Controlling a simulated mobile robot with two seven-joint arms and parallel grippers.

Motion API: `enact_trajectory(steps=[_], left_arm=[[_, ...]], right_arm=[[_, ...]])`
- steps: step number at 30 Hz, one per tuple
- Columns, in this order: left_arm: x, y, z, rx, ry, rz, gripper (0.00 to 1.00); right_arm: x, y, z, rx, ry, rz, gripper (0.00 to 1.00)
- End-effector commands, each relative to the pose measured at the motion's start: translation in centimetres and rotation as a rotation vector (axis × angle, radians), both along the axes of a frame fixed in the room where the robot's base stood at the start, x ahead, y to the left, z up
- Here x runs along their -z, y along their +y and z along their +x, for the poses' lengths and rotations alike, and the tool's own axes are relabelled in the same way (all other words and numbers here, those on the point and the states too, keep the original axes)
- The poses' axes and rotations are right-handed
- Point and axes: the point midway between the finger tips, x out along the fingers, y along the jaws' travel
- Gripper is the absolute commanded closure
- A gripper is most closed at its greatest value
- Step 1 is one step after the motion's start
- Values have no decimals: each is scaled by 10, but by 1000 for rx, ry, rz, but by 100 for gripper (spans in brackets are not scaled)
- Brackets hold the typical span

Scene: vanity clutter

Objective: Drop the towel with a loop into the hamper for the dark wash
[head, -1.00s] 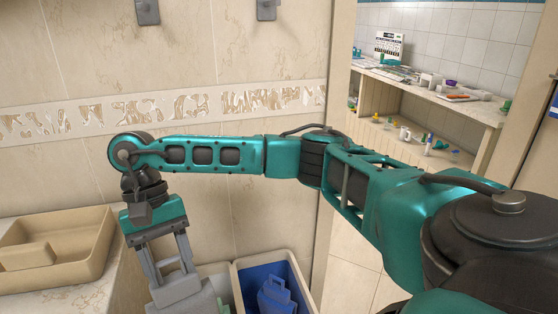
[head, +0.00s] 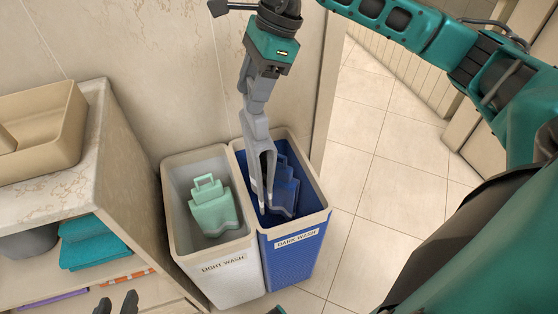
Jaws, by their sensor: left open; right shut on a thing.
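My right gripper (head: 251,88) reaches down from the top and is shut on a grey towel (head: 258,135), seen nearly edge-on. The towel hangs with its lower part inside the blue hamper labelled DARK WASH (head: 296,250). A dark blue towel with a loop (head: 285,188) lies in that hamper, partly behind the grey one. The white hamper labelled LIGHT WASH (head: 222,268) stands against its left side and holds a mint towel with a loop (head: 212,207). My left gripper (head: 117,304) is open at the bottom edge, only its dark fingertips showing.
A vanity with a marble top (head: 70,190) stands left of the hampers and carries a beige basin (head: 70,135). Folded teal towels (head: 92,243) lie on its shelf. The tiled floor (head: 365,200) right of the hampers is clear, by a doorway edge.

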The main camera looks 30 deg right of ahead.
Motion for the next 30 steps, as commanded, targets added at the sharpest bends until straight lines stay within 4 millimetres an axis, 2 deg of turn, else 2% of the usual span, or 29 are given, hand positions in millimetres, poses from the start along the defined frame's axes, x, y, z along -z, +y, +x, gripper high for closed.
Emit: enact_trajectory(steps=[21,25,30], left_arm=[[37,-1,-5,-3,15,-4,57],[42,-1,-5,-5,15,-7,57],[44,-2,-5,-6,16,-8,57]], right_arm=[[192,0,-1,2,7,-1,99],[217,0,-1,2,4,-1,99],[231,0,0,1,1,-2,99]])
